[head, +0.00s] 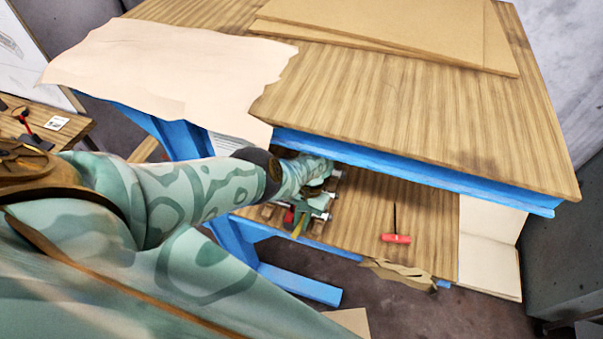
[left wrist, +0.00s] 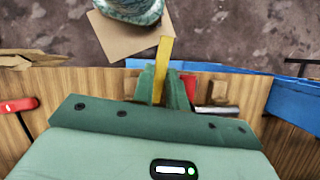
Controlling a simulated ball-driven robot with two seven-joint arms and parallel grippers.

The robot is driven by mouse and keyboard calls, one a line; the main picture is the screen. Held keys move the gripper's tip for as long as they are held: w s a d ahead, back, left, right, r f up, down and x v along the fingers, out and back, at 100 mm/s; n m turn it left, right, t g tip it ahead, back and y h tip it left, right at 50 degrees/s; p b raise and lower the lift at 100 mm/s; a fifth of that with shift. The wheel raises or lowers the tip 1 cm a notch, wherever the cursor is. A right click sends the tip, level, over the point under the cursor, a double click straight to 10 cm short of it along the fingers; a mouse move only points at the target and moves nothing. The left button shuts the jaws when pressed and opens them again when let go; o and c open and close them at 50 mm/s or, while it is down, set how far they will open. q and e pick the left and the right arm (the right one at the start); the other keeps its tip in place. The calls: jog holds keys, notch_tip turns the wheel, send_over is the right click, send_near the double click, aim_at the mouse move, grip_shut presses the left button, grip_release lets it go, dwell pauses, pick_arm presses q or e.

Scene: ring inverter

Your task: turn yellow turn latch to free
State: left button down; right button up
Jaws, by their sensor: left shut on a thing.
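The yellow turn latch (left wrist: 163,58) shows in the left wrist view as a narrow upright strip between my left gripper's green fingers (left wrist: 161,88). Its upper part sticks out past the fingertips, and its lower part is hidden by them. In the head view, a small piece of the yellow latch (head: 297,230) shows below my left gripper (head: 302,213), at the front of the lower shelf. My left gripper is shut on the latch. My right gripper is in neither view.
A red part (left wrist: 190,88) and a metal cylinder (left wrist: 216,110) sit close by the fingers. The tabletop's blue rail (head: 400,170) hangs above my left arm. A red-handled tool (head: 396,238) lies on the lower shelf (head: 430,215), right of the gripper.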

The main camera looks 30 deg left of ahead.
pick_arm(q)
jog(key=shift+s+f+n+h, duration=0.15)
jog(key=shift+n+h, duration=0.15)
jog(key=shift+n, duration=0.6)
jog(key=shift+d, duration=0.1)
jog(key=c, duration=1.4)
grip_release()
